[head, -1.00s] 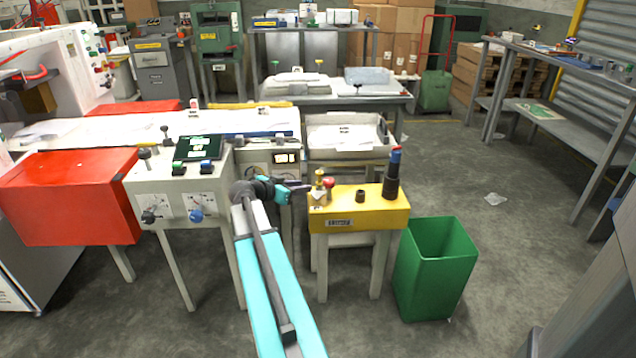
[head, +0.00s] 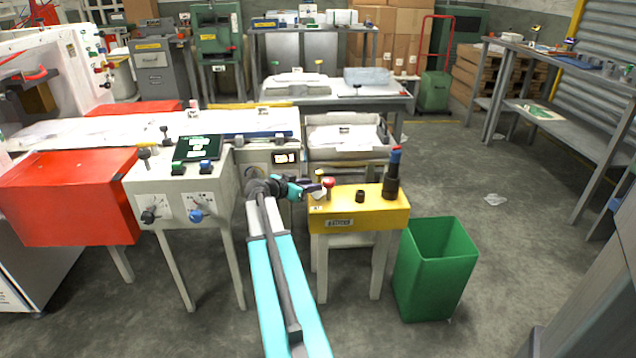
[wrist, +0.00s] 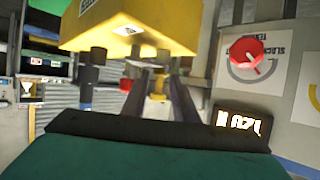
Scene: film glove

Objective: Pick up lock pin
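Small parts stand on the yellow-topped stand (head: 375,218): a yellow-topped pin (head: 319,174) and a red-knobbed pin (head: 328,183) near its left end. I cannot tell for certain which is the lock pin. My gripper (head: 316,188) is at the stand's left end, close beside these two. In the wrist view, which is upside down, the two dark fingers of my gripper (wrist: 160,82) are apart. The yellow-topped pin (wrist: 157,90) shows in the gap between them, and the red knob (wrist: 126,85) lies just left. Contact is not visible.
A short dark cylinder (head: 360,196) and a tall dark cylinder with a blue and red top (head: 391,175) stand farther right on the stand. A green bin (head: 436,270) is on the floor to the right. The control panel (head: 180,205) is close on the left.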

